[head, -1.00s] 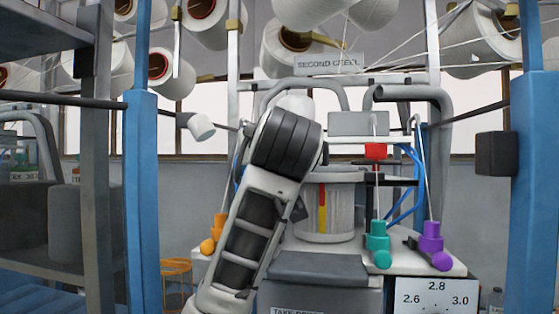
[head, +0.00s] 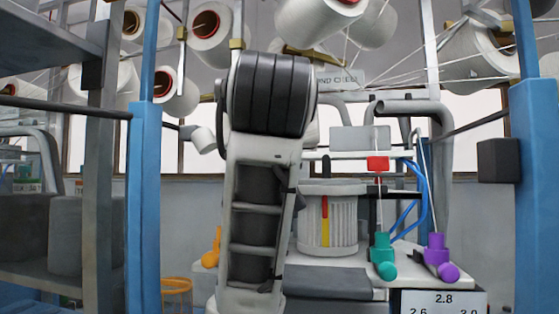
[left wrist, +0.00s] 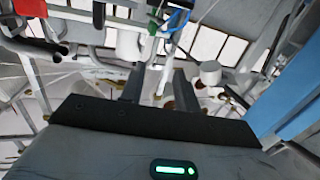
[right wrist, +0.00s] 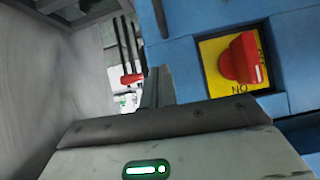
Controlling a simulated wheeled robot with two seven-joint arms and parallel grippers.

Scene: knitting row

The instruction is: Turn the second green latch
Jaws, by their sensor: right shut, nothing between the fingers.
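A teal-green latch (head: 382,257) sits on the machine's pale deck in the head view, right of centre. It is the only green latch I can make out. My left gripper (left wrist: 158,84) shows two dark fingers apart with nothing between them, tilted up toward thread and yarn cones. It is away from the latch and hidden behind my arm in the head view. My right gripper (right wrist: 156,88) is shut and empty, beside a blue post and well away from the latch.
A purple latch (head: 440,258) stands right of the green one, an orange latch (head: 213,247) far left. A white ribbed drum (head: 328,222) is between. Blue posts (head: 143,200) flank the machine. A red knob (right wrist: 239,58) on a yellow plate is near my right gripper.

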